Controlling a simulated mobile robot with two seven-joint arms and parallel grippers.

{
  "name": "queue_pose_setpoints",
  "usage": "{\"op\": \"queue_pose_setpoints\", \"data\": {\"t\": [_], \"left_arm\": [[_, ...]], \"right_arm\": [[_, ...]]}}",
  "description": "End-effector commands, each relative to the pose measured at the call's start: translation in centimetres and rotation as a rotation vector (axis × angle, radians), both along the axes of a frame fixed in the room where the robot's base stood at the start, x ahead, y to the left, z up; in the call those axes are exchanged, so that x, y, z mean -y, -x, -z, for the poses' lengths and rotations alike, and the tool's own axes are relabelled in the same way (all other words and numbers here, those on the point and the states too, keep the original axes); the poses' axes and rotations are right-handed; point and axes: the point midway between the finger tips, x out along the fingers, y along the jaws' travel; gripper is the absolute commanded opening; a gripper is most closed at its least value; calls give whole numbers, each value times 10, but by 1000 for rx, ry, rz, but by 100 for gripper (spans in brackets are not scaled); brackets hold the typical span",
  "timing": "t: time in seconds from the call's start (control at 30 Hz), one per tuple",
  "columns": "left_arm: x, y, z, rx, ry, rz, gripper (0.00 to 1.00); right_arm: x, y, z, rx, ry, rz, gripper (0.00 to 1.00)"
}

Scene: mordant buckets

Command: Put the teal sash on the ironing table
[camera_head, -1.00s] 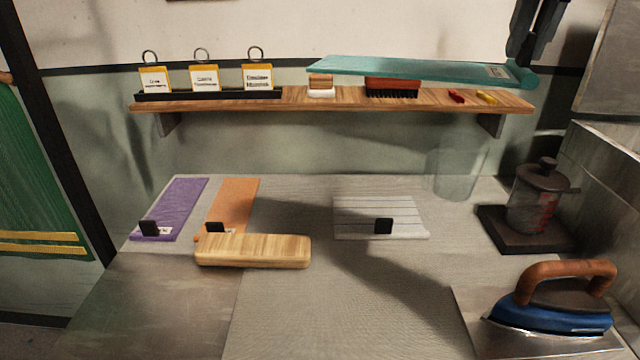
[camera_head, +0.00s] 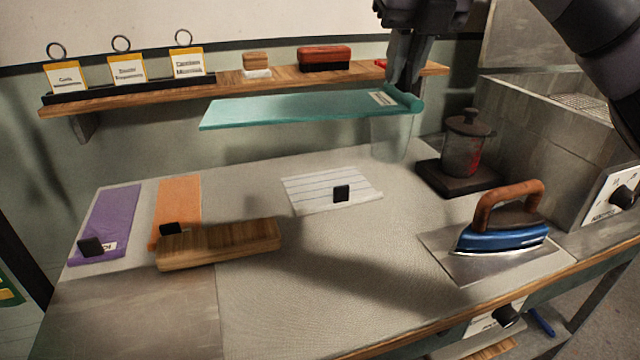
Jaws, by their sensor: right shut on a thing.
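The teal sash (camera_head: 300,108) is a long flat strip with a white label and a rolled right end. My right gripper (camera_head: 404,92) is shut on that right end and holds the sash level in the air, in front of the shelf and above the table's back part. The ironing table (camera_head: 330,255) has a grey cloth top with a wide bare area in its middle and front. My left gripper is not in view.
On the table are purple (camera_head: 108,222) and orange (camera_head: 178,205) sashes, a wooden block (camera_head: 220,243), striped white cloth (camera_head: 315,182), a glass cylinder (camera_head: 390,140), a lidded pot (camera_head: 462,145) and a blue iron (camera_head: 503,238). A wooden shelf (camera_head: 240,88) runs behind.

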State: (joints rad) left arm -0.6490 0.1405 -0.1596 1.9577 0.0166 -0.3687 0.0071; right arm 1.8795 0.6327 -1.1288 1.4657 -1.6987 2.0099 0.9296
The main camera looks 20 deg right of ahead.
Motion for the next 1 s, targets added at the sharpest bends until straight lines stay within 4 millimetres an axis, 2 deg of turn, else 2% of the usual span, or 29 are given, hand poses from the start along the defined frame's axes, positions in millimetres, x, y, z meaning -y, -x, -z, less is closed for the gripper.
{"op": "queue_pose_setpoints", "data": {"t": [0.03,0.13,0.23,0.43,0.57,1.0], "left_arm": [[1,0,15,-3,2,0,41],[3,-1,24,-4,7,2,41],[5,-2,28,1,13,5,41],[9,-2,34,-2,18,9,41],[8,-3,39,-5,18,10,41],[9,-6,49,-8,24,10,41]], "right_arm": [[2,3,28,-4,-6,-36,0],[6,8,55,5,-10,-100,0],[10,14,74,15,-11,-145,0],[14,19,94,28,-10,-184,0],[14,19,116,26,-10,-187,0],[15,19,217,25,-9,-182,0]]}}
